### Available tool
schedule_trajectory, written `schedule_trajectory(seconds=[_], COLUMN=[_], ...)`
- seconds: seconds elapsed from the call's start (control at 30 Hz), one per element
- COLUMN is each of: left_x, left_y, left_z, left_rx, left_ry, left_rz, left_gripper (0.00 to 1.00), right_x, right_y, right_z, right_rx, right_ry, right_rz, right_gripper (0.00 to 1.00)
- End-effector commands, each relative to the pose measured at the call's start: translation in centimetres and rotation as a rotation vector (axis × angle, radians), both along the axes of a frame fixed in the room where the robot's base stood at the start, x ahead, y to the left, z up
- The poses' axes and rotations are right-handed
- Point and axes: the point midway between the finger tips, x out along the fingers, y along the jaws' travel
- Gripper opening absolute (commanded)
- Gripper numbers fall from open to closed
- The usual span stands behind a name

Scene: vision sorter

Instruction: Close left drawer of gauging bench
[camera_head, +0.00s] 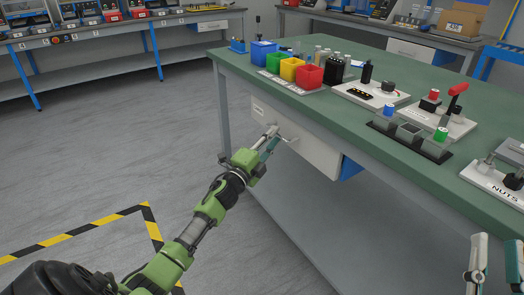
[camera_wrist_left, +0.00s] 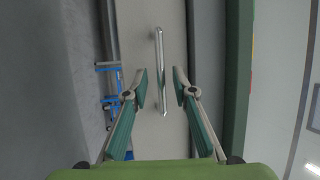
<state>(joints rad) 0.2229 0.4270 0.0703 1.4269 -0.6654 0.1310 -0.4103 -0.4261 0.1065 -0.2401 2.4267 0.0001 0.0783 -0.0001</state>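The left drawer of the gauging bench has a pale front (camera_head: 318,153) with a metal bar handle (camera_head: 289,138). Its blue side (camera_head: 350,168) shows at the right end, so the drawer stands partly out. My left gripper (camera_head: 272,138) is at the handle. In the left wrist view, the handle (camera_wrist_left: 160,60) runs upright in the picture between the lines of my two spread fingers (camera_wrist_left: 161,82); I cannot tell whether either finger touches it. My right gripper (camera_head: 497,255) is in the lower right corner, fingers apart and empty.
The green bench top (camera_head: 400,165) carries blue, green, yellow and red bins (camera_head: 309,76), several fixtures and a plate marked NUTS (camera_head: 497,185). Open floor (camera_head: 110,160) with yellow-black tape (camera_head: 75,232) lies left of the bench. Other benches stand behind.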

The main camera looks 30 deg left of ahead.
Motion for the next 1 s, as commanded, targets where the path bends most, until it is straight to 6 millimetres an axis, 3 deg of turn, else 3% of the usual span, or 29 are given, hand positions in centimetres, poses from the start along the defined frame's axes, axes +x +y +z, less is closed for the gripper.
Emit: schedule_trajectory(seconds=[0.2, 0.43, 0.6, 1.0], left_x=[-4.5, -7.9, -8.8, -8.9], left_y=[-0.1, -0.1, -0.1, -0.1], left_z=[-1.0, -1.5, -1.6, -1.6], left_rx=[0.0, -0.001, 0.0, 0.0], left_ry=[0.003, 0.001, 0.0, -0.001], left_rz=[0.0, -0.001, -0.001, -0.001], left_gripper=[0.25, 0.25, 0.25, 0.25], right_x=[0.0, 0.0, 0.0, 0.0], right_y=[0.0, 0.0, 0.0, 0.0], right_z=[0.0, 0.0, 0.0, 0.0], right_rx=[0.0, 0.0, 0.0, 0.0], right_ry=[0.0, 0.0, 0.0, 0.0], right_rz=[0.0, 0.0, 0.0, 0.0], right_gripper=[0.24, 0.24, 0.24, 0.24])
